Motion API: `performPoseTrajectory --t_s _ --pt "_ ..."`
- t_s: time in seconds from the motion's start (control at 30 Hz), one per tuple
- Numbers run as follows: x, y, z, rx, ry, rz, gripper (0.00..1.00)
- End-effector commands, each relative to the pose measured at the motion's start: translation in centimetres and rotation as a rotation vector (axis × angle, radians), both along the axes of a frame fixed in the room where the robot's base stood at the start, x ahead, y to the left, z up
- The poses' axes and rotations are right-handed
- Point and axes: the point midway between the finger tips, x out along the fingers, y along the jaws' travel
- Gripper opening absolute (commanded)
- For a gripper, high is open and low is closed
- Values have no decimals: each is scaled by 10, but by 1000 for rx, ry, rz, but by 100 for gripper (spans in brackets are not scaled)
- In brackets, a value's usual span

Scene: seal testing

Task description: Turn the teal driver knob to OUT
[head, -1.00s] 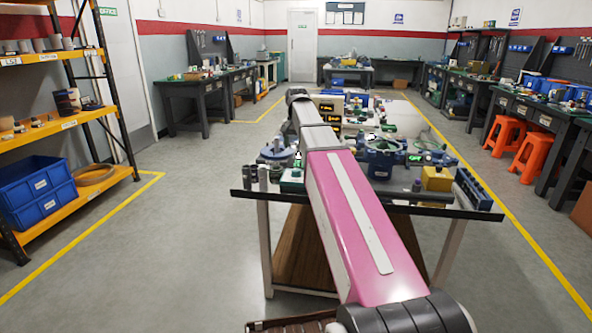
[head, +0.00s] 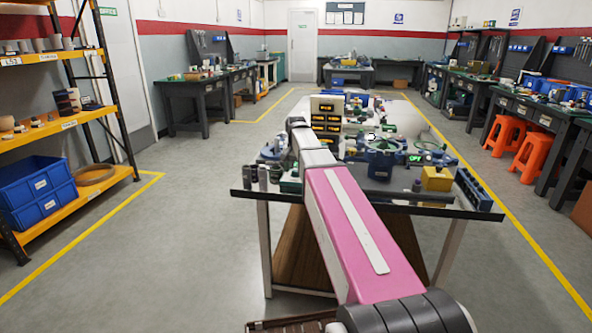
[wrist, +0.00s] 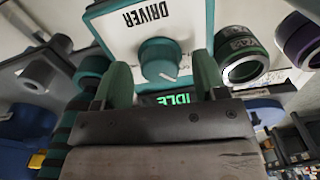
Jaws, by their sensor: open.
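The teal driver knob (wrist: 158,58) shows in the wrist view on a white panel with a teal border (wrist: 115,32). The panel's DRIVER label appears upside down. A pale pointer line on the knob points toward the lower right of the picture. My gripper (wrist: 160,66) is open, with one green finger to each side of the knob. Gaps show between the fingers and the knob, and I cannot tell whether either touches it. A green IDLE display (wrist: 174,99) shows below the knob, between the fingers. No OUT mark is readable. In the head view my gripper is hidden behind my arm.
In the wrist view a green ring (wrist: 240,62) and a purple ring (wrist: 300,42) sit right of the panel. In the head view the worktable (head: 450,212) holds a stack of amber displays (head: 327,117), a blue round fixture (head: 383,155) and a yellow block (head: 436,178).

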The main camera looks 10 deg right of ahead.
Motion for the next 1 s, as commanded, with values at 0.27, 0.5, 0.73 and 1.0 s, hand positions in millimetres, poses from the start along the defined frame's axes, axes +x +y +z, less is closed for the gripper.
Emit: performPoseTrajectory --t_s 0.27,0.5,0.73,1.0 --pt "0 0 -3 0 0 0 65" --pt "0 0 -3 0 0 0 16" --pt "0 0 -3 0 0 10 16" --pt "0 0 -3 0 0 116 16"
